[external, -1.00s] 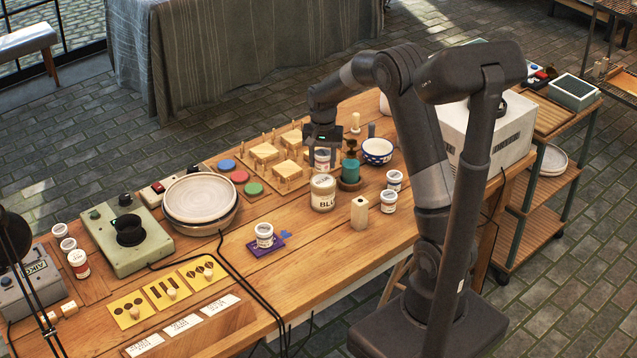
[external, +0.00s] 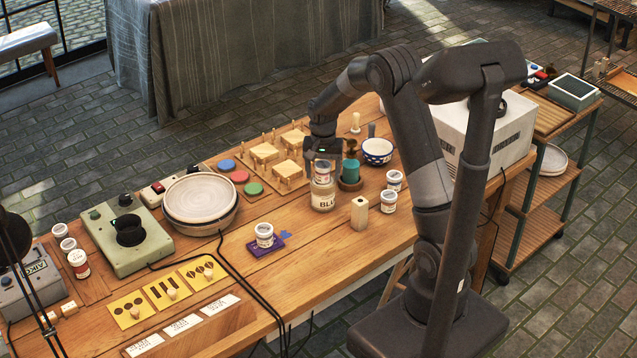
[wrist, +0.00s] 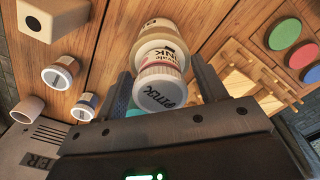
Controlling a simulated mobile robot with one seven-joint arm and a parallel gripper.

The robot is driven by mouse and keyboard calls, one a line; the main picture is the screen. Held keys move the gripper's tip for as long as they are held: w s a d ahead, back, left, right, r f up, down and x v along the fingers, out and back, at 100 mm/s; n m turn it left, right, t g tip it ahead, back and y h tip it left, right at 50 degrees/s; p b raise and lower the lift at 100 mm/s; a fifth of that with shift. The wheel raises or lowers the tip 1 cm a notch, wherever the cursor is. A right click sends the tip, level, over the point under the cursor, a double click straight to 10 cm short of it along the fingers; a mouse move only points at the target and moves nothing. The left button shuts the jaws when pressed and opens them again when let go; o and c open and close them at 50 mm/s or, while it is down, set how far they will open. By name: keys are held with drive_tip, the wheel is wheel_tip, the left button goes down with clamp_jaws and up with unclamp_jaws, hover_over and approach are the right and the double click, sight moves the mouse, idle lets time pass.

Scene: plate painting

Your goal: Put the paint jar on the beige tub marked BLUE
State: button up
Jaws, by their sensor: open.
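The beige tub marked BLU (external: 323,199) stands upright on the wooden table; the end of its marking is hard to read. A small white paint jar (external: 322,176) stands upright on the tub's lid. My gripper (external: 322,163) is directly over the jar. In the wrist view, the jar (wrist: 160,85) shows a label ending in INK and lies between the spread fingers of my gripper (wrist: 166,78). The tub (wrist: 156,30) shows beyond it, partly hidden by the jar. My gripper is open around the jar.
A teal candle (external: 350,171) on a round wooden base stands close right of the tub. Another jar (external: 264,236) sits on a purple mat at left.

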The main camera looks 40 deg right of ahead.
sight(323, 165)
wheel_tip(323, 165, up, 11)
drive_tip(key=shift+r, duration=0.1)
drive_tip(key=s+a+r+n+t, duration=0.3)
drive_tip(key=s+a+r+n, duration=0.1)
drive_tip(key=s+r, duration=0.85)
drive_tip(key=s+a+n+t, duration=0.1)
drive_tip(key=s+n, duration=0.1)
drive_tip(key=s, duration=0.5)
drive_tip(key=s+a+f+n+t, duration=0.1)
drive_tip(key=s+a+n, duration=0.1)
drive_tip(key=s, duration=0.6)
drive_tip(key=shift+s+n+t, duration=0.25)
drive_tip(key=shift+n+t, duration=0.05)
drive_tip(key=shift+n, duration=0.2)
drive_tip(key=shift+o, duration=0.3)
